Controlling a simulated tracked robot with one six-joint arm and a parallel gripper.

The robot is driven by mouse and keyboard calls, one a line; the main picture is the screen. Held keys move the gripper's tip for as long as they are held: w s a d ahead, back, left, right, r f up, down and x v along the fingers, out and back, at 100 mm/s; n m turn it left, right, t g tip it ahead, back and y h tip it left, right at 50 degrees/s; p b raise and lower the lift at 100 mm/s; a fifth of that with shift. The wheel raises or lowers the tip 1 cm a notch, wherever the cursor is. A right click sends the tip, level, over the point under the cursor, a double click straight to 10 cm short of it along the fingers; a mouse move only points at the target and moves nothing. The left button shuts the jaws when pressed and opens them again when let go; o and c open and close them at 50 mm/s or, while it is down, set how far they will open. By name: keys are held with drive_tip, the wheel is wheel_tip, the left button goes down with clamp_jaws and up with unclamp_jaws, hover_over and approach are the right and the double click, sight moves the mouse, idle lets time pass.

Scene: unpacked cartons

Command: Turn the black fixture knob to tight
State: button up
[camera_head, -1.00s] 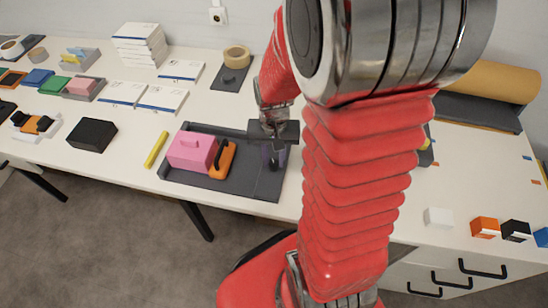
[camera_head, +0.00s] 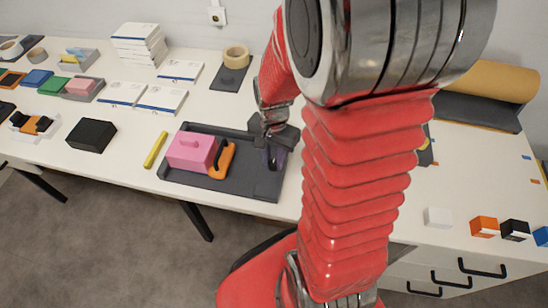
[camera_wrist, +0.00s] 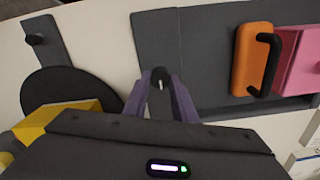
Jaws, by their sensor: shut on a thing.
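The black fixture knob (camera_wrist: 159,77) shows in the wrist view between the purple fingertips of my gripper (camera_wrist: 160,92). It has a pale pointer mark on its top. The knob stands on a dark grey plate (camera_wrist: 155,30) at the end of the grey fixture tray (camera_wrist: 205,60). My gripper is shut on the knob. In the head view my gripper (camera_head: 275,160) is over the right end of the fixture tray (camera_head: 236,184), and the knob is hidden there.
A pink block (camera_head: 190,150) and an orange block (camera_head: 226,158) with a black handle sit in the tray. A yellow bar (camera_head: 155,149) and a black box (camera_head: 92,135) lie to the left. In the wrist view, a yellow block (camera_wrist: 58,120) and a dark disc are at left.

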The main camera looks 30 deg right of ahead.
sight(273, 162)
drive_tip(key=o, duration=1)
drive_tip(key=shift+o, duration=0.2)
drive_tip(key=shift+r, duration=0.1)
wheel_tip(273, 162, up, 14)
drive_tip(key=shift+f, duration=0.25)
idle(0.3)
